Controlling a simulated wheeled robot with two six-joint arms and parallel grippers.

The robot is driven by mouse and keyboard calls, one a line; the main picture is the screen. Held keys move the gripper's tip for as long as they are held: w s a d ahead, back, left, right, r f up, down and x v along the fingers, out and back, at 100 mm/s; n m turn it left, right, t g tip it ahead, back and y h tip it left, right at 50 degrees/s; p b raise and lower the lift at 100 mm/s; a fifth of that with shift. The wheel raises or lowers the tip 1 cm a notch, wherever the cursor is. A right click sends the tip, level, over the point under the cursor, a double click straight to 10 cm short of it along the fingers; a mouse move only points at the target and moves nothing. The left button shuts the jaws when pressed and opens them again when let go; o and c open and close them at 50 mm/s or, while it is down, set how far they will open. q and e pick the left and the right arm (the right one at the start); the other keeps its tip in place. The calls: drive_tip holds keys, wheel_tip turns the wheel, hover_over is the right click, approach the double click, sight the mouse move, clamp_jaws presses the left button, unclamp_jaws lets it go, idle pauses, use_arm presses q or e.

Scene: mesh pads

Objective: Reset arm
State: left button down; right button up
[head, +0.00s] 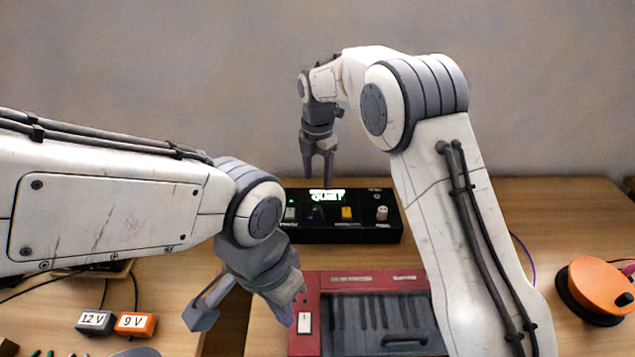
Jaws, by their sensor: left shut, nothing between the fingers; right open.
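My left gripper (284,312) is shut and empty, low in the head view, just left of the front-left part of the red device. My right gripper (318,177) is open and empty, fingers pointing down, near the back left of the black box. The black box (360,232) has a lit display, a yellow switch and small knobs or switches. The red device (375,277) has a white rocker switch (304,322) at its left and a dark ribbed panel with a handle. My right arm hides part of the red device's right side.
An orange and black round object (600,287) stands at the right. Black 12 V (93,321) and orange 9 V (135,323) blocks with cables lie at the lower left. A plain grey wall stands behind the wooden table (540,210). A strip of table right of the black box is clear.

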idle(0.3)
drive_tip(key=s+r+m, duration=0.4)
drive_tip(key=s+m, duration=0.3)
drive_tip(key=s, duration=0.6)
drive_tip(key=s+r+m, duration=0.4)
drive_tip(key=s+m, duration=0.3)
drive_tip(key=s, duration=0.6)
drive_tip(key=s+d+f+m, duration=0.1)
drive_tip(key=s+d+m, duration=0.1)
drive_tip(key=s, duration=0.3)
drive_tip(key=s+d+f+m+y, duration=0.1)
drive_tip(key=s+d+m, duration=0.1)
drive_tip(key=s+m, duration=0.2)
drive_tip(key=shift+s+d+f+m, duration=0.25)
drive_tip(key=shift+s+f+m, duration=0.1)
drive_tip(key=shift+s, duration=0.15)
